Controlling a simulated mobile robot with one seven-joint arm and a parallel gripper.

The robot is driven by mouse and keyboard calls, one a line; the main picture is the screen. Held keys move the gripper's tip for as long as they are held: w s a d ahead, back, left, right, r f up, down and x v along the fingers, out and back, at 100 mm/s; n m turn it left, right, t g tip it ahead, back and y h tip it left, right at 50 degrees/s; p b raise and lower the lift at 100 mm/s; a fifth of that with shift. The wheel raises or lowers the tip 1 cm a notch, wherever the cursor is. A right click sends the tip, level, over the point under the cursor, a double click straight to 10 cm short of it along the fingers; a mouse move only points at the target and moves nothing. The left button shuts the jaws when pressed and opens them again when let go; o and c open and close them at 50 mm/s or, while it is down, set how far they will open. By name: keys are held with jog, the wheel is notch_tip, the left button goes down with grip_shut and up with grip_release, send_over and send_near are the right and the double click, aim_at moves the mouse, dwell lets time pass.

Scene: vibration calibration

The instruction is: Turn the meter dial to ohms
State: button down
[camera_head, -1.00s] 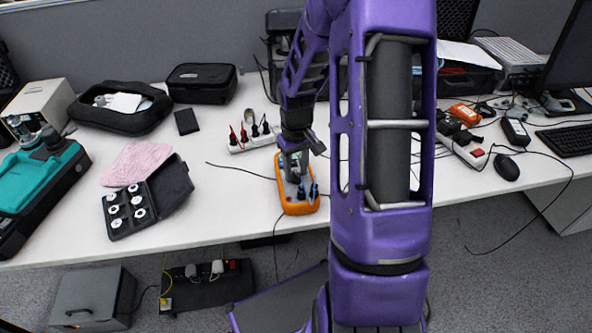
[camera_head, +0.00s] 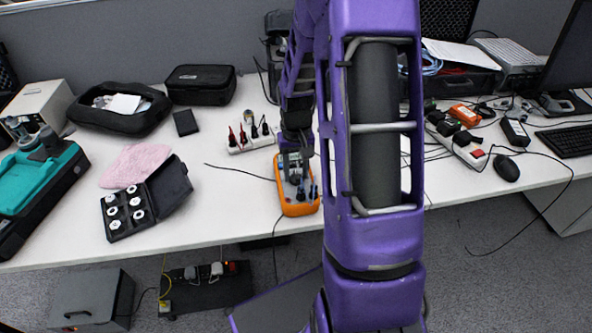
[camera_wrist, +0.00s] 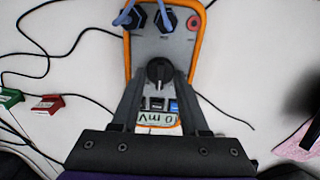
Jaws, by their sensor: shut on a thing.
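The orange-edged meter (camera_head: 299,205) lies on the white table in the head view, below my gripper (camera_head: 294,168). In the wrist view the meter's grey face (camera_wrist: 178,50) shows a round black dial (camera_wrist: 159,72) at its middle. The display (camera_wrist: 157,118), upside down here, reads 0 with mV. My gripper (camera_wrist: 159,82) is shut on the dial, with a finger on each side of it. Two blue-and-black plugs (camera_wrist: 146,18) sit in the meter's sockets; a red-ringed socket (camera_wrist: 193,22) is empty. The dial's markings are too small to read.
A white power strip (camera_head: 250,138) with red and black plugs lies behind the meter. An open black case (camera_head: 146,203) with white round pieces stands to the left. Black cables run beside the meter. Bare table lies between the case and meter.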

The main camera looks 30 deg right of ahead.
aim_at(296, 174)
jog(key=shift+c, duration=2.2)
grip_release()
jog(key=shift+r, duration=0.1)
notch_tip(296, 174, up, 17)
jog(key=p, duration=0.3)
jog(key=shift+r, duration=0.15)
jog(key=shift+o, duration=0.2)
